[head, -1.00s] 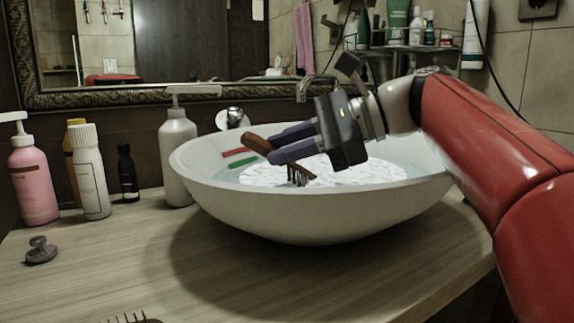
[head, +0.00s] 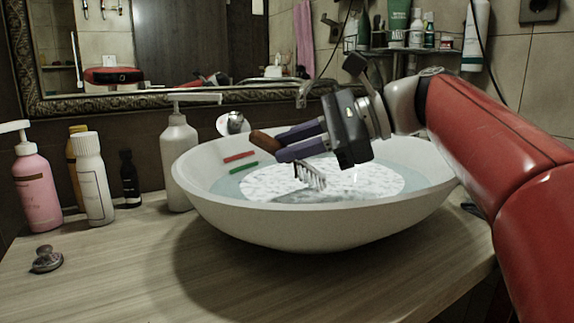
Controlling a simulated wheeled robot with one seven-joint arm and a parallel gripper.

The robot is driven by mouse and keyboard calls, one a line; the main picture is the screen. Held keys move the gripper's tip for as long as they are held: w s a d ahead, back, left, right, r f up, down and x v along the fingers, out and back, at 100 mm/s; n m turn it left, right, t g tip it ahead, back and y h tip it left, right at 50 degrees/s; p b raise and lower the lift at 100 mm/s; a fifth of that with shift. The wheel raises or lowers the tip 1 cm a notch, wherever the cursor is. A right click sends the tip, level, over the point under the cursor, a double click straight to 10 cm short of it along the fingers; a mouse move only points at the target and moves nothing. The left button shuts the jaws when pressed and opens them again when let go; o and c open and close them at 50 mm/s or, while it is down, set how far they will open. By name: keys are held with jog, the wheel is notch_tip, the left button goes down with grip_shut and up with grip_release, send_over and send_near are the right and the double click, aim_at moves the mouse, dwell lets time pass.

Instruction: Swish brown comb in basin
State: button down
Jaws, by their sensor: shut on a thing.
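The brown comb (head: 264,141) is held over the white basin (head: 300,232). Its brown handle sticks out left of my gripper (head: 290,143), and its toothed part (head: 310,174) hangs below the fingers, with teeth pointing down at the water. My gripper is shut on the comb, and the fingers hide its middle. The basin holds water with a pale foamy patch (head: 365,182). I cannot tell whether the teeth touch the water.
A red strip (head: 240,157) and a green strip (head: 243,168) show on the basin's inner left wall. A soap pump bottle (head: 178,160), a pink bottle (head: 38,190) and a white bottle (head: 93,180) stand left. A drain plug (head: 47,259) lies on the counter.

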aim_at(294, 171)
notch_tip(294, 171, up, 4)
jog(key=shift+r+p, duration=0.1)
jog(key=shift+p, duration=0.9)
jog(key=shift+r, duration=3)
notch_tip(294, 171, up, 3)
